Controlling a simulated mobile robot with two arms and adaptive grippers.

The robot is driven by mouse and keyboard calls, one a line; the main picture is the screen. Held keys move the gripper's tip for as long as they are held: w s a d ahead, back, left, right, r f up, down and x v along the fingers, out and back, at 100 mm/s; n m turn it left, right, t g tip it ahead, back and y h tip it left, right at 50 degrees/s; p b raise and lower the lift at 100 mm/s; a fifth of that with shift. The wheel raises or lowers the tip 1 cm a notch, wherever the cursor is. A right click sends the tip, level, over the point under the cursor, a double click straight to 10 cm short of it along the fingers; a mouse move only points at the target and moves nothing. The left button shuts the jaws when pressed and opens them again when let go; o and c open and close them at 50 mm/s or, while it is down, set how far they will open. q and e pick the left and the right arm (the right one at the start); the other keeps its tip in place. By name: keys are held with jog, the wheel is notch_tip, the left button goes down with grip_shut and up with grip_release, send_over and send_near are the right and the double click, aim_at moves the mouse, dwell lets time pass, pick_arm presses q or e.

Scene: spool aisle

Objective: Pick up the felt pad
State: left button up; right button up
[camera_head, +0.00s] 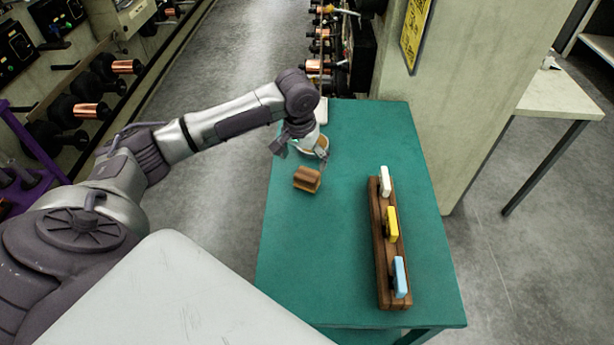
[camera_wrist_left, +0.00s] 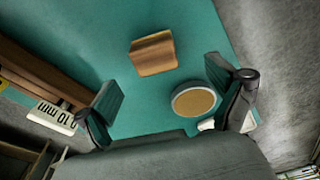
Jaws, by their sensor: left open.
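No plain, separate felt pad can be told for sure. A round tan disc with a pale rim (camera_wrist_left: 194,101) lies on the table between my left gripper's fingers, nearer the right one in the wrist view. In the head view it shows partly behind the gripper (camera_head: 320,143); whether its tan face is felt I cannot tell. A small brown wooden block (camera_head: 307,179) sits beside it, and shows in the wrist view too (camera_wrist_left: 153,54). My left gripper (camera_head: 302,154) is open and empty above the table's far left part. My right gripper is not in view.
The teal table (camera_head: 325,250) bears a long wooden rack (camera_head: 380,250) on its right side, with white (camera_head: 384,181), yellow (camera_head: 392,224) and blue (camera_head: 399,277) tags. The table's near left part is clear. A concrete pillar (camera_head: 450,100) stands close on the right.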

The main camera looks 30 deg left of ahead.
aim_at(307, 173)
pick_arm(q)
jog(key=shift+w+f, duration=0.2)
jog(key=shift+f, duration=0.3)
jog(key=shift+w+d+f, duration=0.1)
jog(key=shift+f, duration=0.15)
jog(key=f, duration=0.1)
jog(key=f+p, duration=0.1)
jog(key=f, duration=0.2)
jog(key=shift+d+f+p, duration=0.15)
jog(key=shift+d+p, duration=0.1)
jog(key=shift+p, duration=0.05)
jog(key=shift+w+f, duration=0.1)
jog(key=shift+f, duration=0.3)
jog(key=shift+c, duration=0.2)
jog(key=c, duration=1.3)
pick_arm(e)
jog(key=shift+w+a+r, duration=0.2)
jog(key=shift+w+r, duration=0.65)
